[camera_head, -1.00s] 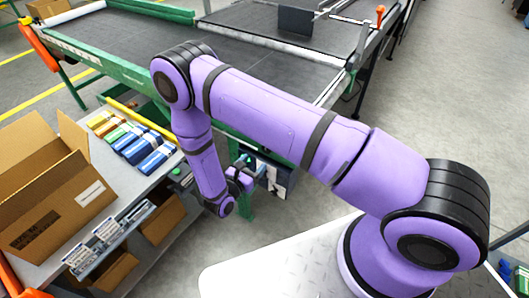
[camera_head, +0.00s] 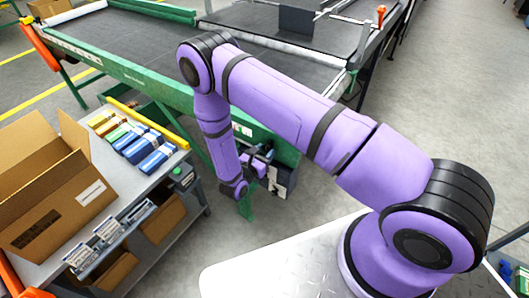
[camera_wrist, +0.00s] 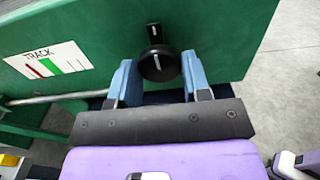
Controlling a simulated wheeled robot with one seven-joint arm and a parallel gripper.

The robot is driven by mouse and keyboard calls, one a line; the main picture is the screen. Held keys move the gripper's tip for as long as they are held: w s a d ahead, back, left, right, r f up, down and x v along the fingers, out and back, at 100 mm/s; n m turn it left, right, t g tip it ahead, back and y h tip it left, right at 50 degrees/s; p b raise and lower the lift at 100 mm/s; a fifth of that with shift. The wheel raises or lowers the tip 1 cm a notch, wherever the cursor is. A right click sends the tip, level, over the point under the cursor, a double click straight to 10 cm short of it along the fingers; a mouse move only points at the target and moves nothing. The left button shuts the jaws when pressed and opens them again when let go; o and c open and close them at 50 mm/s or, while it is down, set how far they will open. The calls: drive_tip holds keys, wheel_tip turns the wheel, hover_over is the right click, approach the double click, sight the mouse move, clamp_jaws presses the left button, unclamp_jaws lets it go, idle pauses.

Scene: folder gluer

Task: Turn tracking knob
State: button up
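The tracking knob (camera_wrist: 159,62) is black with a white pointer line and sits on the green side panel (camera_wrist: 215,35) of the conveyor, in the wrist view. A "TRACK" label (camera_wrist: 48,62) with red and green marks is left of it. My gripper (camera_wrist: 160,78) is open, with one blue finger on each side of the knob's lower part. I cannot tell whether the fingers touch it. In the head view my gripper (camera_head: 262,163) is small beside the green conveyor frame, and the knob is hidden there.
A grey bench (camera_head: 187,220) at left holds an open cardboard box (camera_head: 50,190) and several blue, green and yellow packs (camera_head: 140,145). The green conveyor (camera_head: 150,85) runs behind my arm. The grey floor (camera_head: 440,90) at right is clear.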

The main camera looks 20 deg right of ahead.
drive_tip(key=shift+c, duration=0.6)
drive_tip(key=shift+m, duration=0.3)
drive_tip(key=m, duration=0.5)
drive_tip(key=shift+a+m, duration=0.1)
drive_tip(key=shift+m, duration=0.2)
drive_tip(key=m, duration=0.6)
drive_tip(key=shift+w, duration=0.1)
drive_tip(key=o, duration=0.9)
drive_tip(key=shift+a, duration=0.1)
